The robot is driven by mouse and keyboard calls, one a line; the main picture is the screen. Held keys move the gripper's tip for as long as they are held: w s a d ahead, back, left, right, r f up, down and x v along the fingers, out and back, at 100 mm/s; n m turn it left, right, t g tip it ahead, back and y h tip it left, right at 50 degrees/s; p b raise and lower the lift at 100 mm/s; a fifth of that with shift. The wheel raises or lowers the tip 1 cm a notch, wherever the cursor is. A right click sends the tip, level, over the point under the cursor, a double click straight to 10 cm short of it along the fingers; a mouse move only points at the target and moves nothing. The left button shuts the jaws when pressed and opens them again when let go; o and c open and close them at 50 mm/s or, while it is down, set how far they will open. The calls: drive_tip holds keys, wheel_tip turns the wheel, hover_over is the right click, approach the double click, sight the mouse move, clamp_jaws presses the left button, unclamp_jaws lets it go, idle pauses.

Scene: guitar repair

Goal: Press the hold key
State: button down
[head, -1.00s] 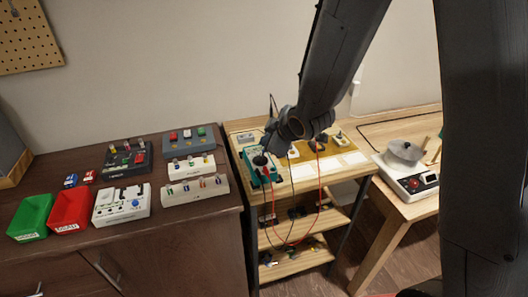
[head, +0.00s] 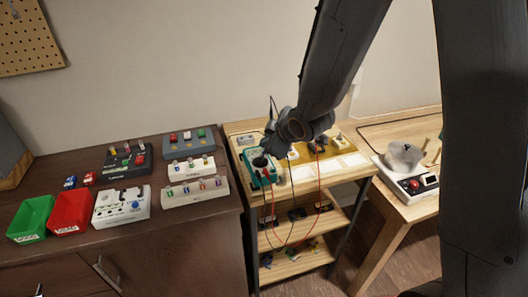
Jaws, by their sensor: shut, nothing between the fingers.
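A teal-framed multimeter (head: 257,175) stands near the left front of the small wooden bench top, with red and black leads running from it. The hold key is too small to make out and may be hidden by my gripper. My gripper (head: 262,160) is shut and empty. Its dark tip is right over the upper face of the multimeter; I cannot tell whether it touches.
Other small parts stand on a tan mat (head: 346,149) to the right. A red bin (head: 70,212), a green bin (head: 31,217) and several small racks fill the dark cabinet at left. A hot plate (head: 408,180) stands at right.

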sight(266, 156)
idle(0.8)
drive_tip(key=shift+f+b, duration=0.35)
drive_tip(key=shift+f, duration=0.1)
drive_tip(key=shift+f+b, duration=0.35)
drive_tip(key=shift+f, duration=0.05)
idle(0.6)
idle(0.3)
drive_tip(key=shift+r+p, duration=0.75)
drive_tip(key=shift+r, duration=0.1)
drive_tip(key=shift+r, duration=0.1)
wheel_tip(266, 156, up, 5)
drive_tip(key=p, duration=0.4)
idle(0.5)
